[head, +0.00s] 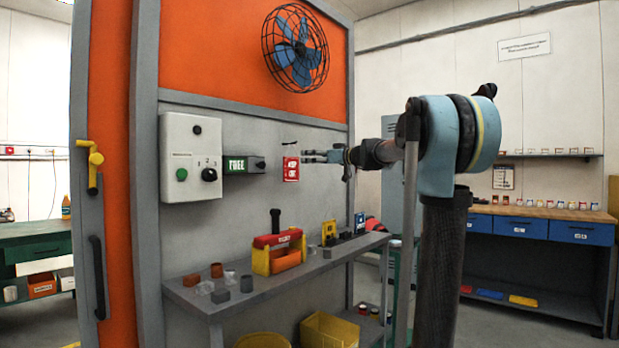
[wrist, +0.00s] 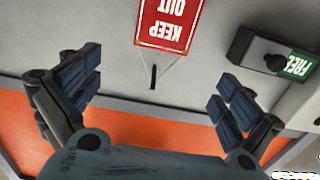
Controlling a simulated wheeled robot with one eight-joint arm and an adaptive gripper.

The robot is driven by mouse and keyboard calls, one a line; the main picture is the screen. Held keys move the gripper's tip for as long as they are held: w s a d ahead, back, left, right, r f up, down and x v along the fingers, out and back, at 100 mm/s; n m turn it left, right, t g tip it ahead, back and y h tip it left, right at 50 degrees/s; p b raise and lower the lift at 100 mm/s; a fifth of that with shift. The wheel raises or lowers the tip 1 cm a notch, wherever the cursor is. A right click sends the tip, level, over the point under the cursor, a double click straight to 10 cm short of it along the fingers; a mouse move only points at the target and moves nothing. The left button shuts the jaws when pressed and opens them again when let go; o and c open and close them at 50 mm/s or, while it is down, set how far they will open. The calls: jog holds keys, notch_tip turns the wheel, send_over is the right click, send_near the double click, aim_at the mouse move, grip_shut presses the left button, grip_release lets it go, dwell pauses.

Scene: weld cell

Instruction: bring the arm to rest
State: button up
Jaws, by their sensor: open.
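My arm reaches leftward from the right side of the head view toward the grey panel wall (head: 240,150). My gripper (head: 305,156) is beside a red "KEEP OUT" sign (head: 291,168) that hangs on the wall. In the wrist view my gripper (wrist: 160,95) is open, its two dark-padded fingers wide apart with nothing between them. The sign (wrist: 168,22) shows upside down there, hanging by a string from a small dark peg (wrist: 153,76). The sign appears apart from both fingers.
A green-labelled "FREE" indicator box (head: 243,165) and a switch box (head: 191,157) are on the wall left of the sign. A caged fan (head: 295,48) is above. Below, a grey shelf (head: 225,303) bears a red-yellow toolbox (head: 278,252) and small items. A blue-drawered workbench (head: 540,226) stands right.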

jog(key=s+d+f+m+g+h, duration=0.3)
jog(key=s+f+g+h, duration=0.2)
jog(key=s+f, duration=1.9)
jog(key=s+d+f+m+g+h, duration=0.1)
jog(key=s+d+f, duration=0.4)
jog(key=f, duration=0.5)
jog(key=s+d+f+m+g+h, duration=0.1)
jog(key=s+d+f+m+h, duration=0.2)
jog(key=s+f, duration=0.6)
jog(key=s+d+f+m+g+h, duration=0.1)
jog(key=s+d+f+m+h, duration=0.2)
jog(key=s+d+f, duration=0.6)
jog(key=shift+d+f+g+h, duration=0.25)
jog(key=shift+f+g+h, duration=0.15)
jog(key=shift+f+h, duration=0.6)
jog(key=shift+r, duration=0.15)
jog(key=shift+w+f, duration=0.2)
jog(key=shift+w, duration=0.2)
